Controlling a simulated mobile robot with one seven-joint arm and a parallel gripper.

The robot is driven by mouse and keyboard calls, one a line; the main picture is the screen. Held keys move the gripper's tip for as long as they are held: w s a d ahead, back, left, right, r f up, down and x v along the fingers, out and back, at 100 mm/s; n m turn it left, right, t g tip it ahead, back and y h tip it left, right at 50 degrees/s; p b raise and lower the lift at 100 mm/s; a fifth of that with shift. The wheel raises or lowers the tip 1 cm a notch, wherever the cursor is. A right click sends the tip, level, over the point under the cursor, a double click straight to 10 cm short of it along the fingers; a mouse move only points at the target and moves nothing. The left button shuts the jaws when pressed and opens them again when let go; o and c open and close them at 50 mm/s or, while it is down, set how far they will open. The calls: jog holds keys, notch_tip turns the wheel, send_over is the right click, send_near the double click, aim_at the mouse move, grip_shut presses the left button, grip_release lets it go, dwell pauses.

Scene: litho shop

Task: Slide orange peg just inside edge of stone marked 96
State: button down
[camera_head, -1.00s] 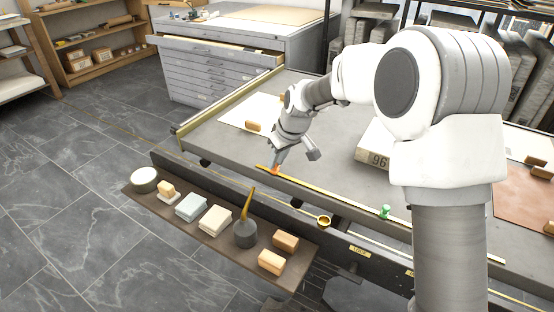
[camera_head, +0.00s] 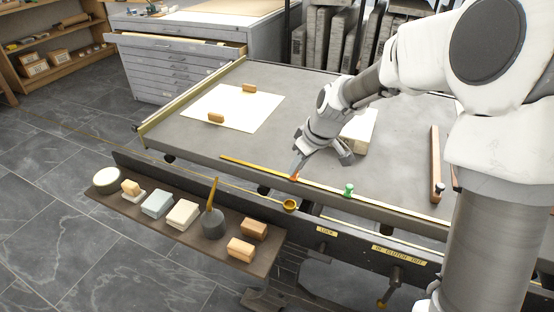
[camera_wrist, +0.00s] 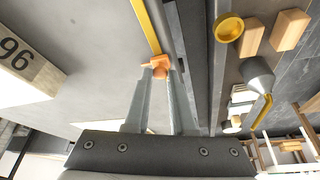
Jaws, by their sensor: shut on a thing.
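The orange peg (camera_head: 295,177) sits on the yellow strip (camera_head: 255,166) along the table's front edge. It also shows in the wrist view (camera_wrist: 158,62). My gripper (camera_head: 297,173) is shut on the peg, with both fingertips (camera_wrist: 160,72) against it. The pale stone (camera_head: 362,128) lies behind my gripper on the table, partly hidden by my arm. Its mark 96 shows on its end face in the wrist view (camera_wrist: 18,57). A green peg (camera_head: 348,190) stands on the strip, to the right of the orange one.
A brass cup (camera_head: 290,205) hangs at the table's front. A low shelf (camera_head: 140,207) in front holds sponges, blocks and an oil can (camera_head: 213,222). White paper with two wooden blocks lies at the table's left. A wooden bar (camera_head: 435,165) lies at the right.

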jog(key=shift+s+d, duration=0.25)
jog(key=shift+d, duration=0.4)
jog(key=shift+s+d, duration=0.2)
jog(key=shift+d, duration=0.4)
jog(key=c, duration=0.8)
grip_release()
jog(key=shift+o, duration=0.2)
jog(key=p+v, duration=0.5)
jog(key=v, duration=1.2)
jog(key=shift+r, duration=0.2)
